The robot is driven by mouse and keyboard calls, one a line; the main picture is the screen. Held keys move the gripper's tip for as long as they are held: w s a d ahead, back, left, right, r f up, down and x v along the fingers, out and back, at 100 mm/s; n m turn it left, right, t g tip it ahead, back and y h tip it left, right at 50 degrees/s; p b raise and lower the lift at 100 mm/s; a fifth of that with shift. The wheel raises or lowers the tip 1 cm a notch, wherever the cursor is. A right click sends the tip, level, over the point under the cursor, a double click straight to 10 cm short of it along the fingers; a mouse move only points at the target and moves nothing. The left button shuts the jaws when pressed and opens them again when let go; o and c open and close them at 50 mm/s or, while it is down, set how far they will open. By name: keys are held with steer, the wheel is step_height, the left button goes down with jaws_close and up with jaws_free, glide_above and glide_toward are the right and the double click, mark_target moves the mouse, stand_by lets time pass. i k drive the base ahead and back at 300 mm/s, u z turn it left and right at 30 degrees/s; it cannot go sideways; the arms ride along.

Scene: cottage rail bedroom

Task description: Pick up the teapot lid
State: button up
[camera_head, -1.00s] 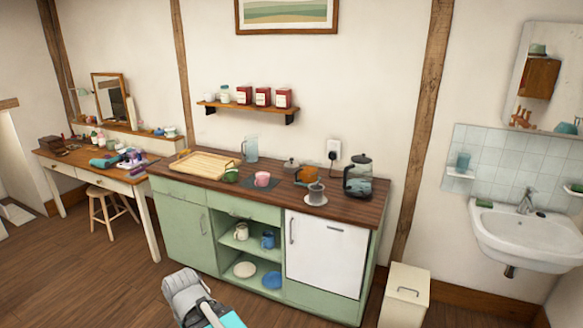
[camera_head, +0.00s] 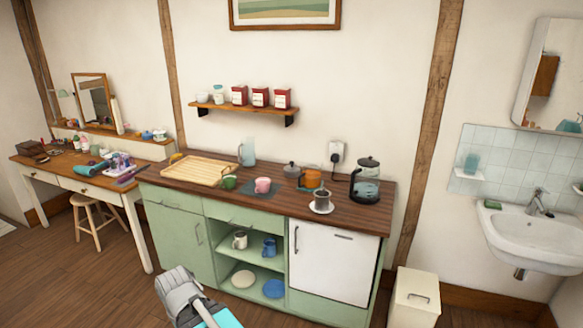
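A small dark grey lid-like piece with a knob (camera_head: 291,170) sits toward the back of the wooden counter. It may be the teapot lid, but it is too small to be sure. An orange-brown pot (camera_head: 313,179) stands just right of it, partly behind a grey cup on a white saucer (camera_head: 321,208). A glass pot with a dark lid and handle (camera_head: 367,182) stands farther right. Only a grey and teal part of my arm shows at the bottom edge, in front of the cabinet and well short of the counter. My gripper's fingers are not in view.
The counter (camera_head: 285,212) also holds a wooden tray (camera_head: 195,170), a clear jug (camera_head: 247,152), a green cup (camera_head: 229,182) and a pink mug (camera_head: 262,185). A wall shelf (camera_head: 243,109) hangs above. A white bin (camera_head: 415,297) stands right of the cabinet.

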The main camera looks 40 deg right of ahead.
mark_target(292, 170)
steer(key=z, duration=0.1)
steer(key=i, duration=0.85)
steer(key=z, duration=0.6)
steer(key=i, duration=0.55)
steer(key=z, duration=0.8)
steer(key=i, duration=0.65)
steer(key=z, duration=0.5)
steer(key=k, duration=0.9)
steer(key=z, duration=0.05)
